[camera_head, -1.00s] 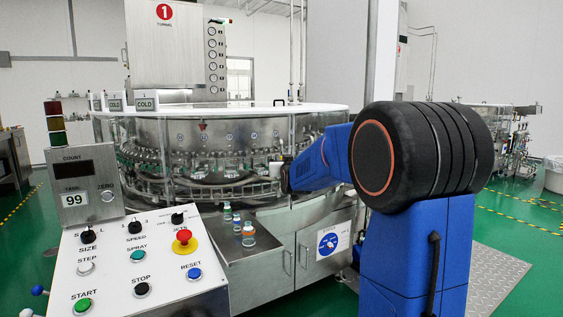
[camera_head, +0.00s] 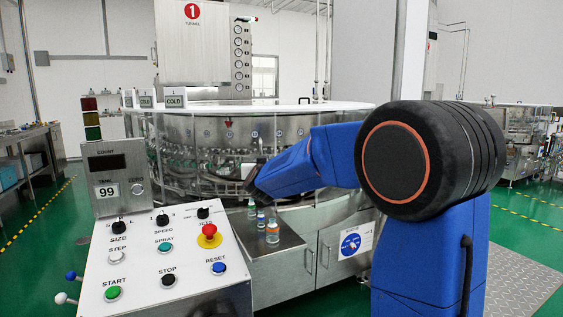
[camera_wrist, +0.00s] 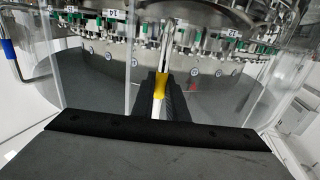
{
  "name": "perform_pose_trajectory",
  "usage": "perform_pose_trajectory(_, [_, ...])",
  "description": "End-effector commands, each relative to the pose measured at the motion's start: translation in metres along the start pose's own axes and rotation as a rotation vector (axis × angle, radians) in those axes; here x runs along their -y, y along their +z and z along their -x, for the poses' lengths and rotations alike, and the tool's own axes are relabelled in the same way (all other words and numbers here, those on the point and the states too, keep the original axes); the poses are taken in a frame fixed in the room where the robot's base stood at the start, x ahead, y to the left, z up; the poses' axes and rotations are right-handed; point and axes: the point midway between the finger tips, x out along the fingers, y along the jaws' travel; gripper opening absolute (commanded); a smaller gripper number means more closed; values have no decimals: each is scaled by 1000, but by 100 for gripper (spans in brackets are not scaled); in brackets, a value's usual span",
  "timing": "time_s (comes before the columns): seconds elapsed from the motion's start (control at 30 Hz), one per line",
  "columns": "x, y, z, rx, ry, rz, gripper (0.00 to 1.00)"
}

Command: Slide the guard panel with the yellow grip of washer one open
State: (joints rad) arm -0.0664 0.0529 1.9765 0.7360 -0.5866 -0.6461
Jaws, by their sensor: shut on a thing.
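Washer one (camera_head: 185,132) is a round steel machine with clear guard panels around its side and a red number 1 sign above. In the wrist view, the yellow grip (camera_wrist: 161,88) stands upright on the edge of a clear guard panel (camera_wrist: 110,88). My gripper (camera_wrist: 162,80) has its black fingers shut on the yellow grip, one on each side. In the head view, my gripper (camera_head: 250,182) is at the washer's front side, small and dark at the end of my blue arm. The grip is not visible there. How far the panel is open cannot be told.
A control panel (camera_head: 140,262) with buttons and a red stop knob stands at the front left. A steel shelf (camera_head: 262,247) with small bottles juts from the washer below my arm. A side bench (camera_head: 35,140) stands at the far left. Green floor is clear between.

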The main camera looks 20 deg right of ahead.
Motion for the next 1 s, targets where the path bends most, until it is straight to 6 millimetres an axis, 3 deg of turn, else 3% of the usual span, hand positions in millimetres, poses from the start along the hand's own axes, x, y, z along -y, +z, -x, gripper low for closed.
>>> perform_pose_trajectory(0.03, [18,0,1,0,-6,-1,0])
perform_pose_trajectory(0.7, [205,0,-14,-1,-2,0,0])
perform_pose_trajectory(1.0, [266,0,-29,-1,0,-1,0])
